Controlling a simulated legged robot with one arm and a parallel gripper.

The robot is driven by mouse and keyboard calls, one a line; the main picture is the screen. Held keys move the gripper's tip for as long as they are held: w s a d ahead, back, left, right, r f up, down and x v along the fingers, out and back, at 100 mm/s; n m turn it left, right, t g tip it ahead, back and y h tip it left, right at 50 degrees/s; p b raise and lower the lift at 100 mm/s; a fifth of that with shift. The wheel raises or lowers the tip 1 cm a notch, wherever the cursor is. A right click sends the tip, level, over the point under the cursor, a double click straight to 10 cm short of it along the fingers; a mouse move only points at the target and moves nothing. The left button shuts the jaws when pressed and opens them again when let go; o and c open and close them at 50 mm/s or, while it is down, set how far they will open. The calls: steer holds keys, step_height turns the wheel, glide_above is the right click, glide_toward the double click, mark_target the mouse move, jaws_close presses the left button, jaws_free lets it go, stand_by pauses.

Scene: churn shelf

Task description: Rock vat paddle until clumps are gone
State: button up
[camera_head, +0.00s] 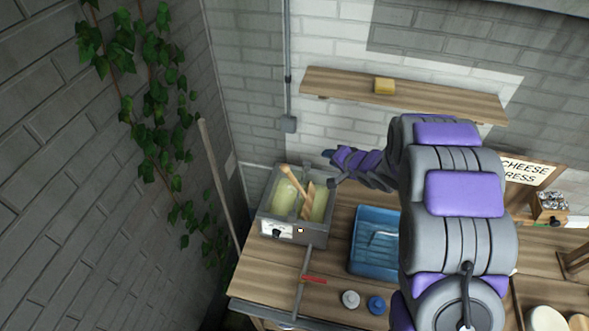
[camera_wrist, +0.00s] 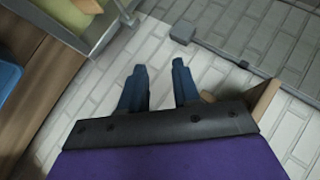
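The vat (camera_head: 265,222) is a grey box on the wooden counter, with pale yellow-green liquid (camera_head: 284,197) inside. A wooden paddle (camera_head: 307,200) stands tilted in it, with a second wooden piece (camera_head: 292,178) crossing near its top. I cannot make out clumps at this size. My gripper (camera_head: 330,155) is above and to the right of the vat, apart from the paddle. In the wrist view my gripper (camera_wrist: 160,75) has its two blue fingers apart with nothing between them. The vat's corner (camera_wrist: 100,40) shows at the upper left there.
A blue tray (camera_head: 365,250) sits on the counter right of the vat. A grey rod with a red part (camera_head: 314,279) and small round lids (camera_head: 350,299) lie in front. A wall shelf (camera_head: 430,95) holds a yellow block (camera_head: 384,86). A brick wall is at left.

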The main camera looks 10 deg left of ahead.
steer(key=shift+o, duration=1.4)
steer(key=w+d+r+m+t+h+b, duration=0.1)
steer(key=w+d+m+h, duration=0.1)
steer(key=w, duration=0.5)
steer(key=shift+w+d+m+h+b, duration=0.3)
steer(key=shift+w+d+h+b, duration=0.1)
steer(key=shift+d, duration=0.15)
steer(key=shift+o, duration=0.9)
steer(key=w+m+h, duration=0.1)
steer(key=w+d+r+m+h+b, duration=0.1)
steer(key=w, duration=0.1)
steer(key=w+d+r+m+h+b, duration=0.1)
steer(key=m, duration=0.1)
steer(key=shift+w+d+h, duration=0.2)
steer(key=shift+w+h, duration=0.15)
steer(key=shift+h, duration=0.05)
step_height(320, 180, up, 5)
steer(key=m+g+y+b, duration=0.4)
steer(key=m+g+b, duration=0.3)
steer(key=g+b, duration=0.15)
glide_above(286, 165)
steer(key=d, duration=0.6)
steer(key=shift+g, duration=0.45)
steer(key=x, duration=1.4)
steer(key=shift+s+d+f+b, duration=0.1)
steer(key=shift+f+b, duration=0.25)
steer(key=shift+b, duration=0.05)
steer(key=shift+f, duration=0.65)
steer(key=shift+a+f, duration=0.25)
steer(key=shift+a, duration=0.05)
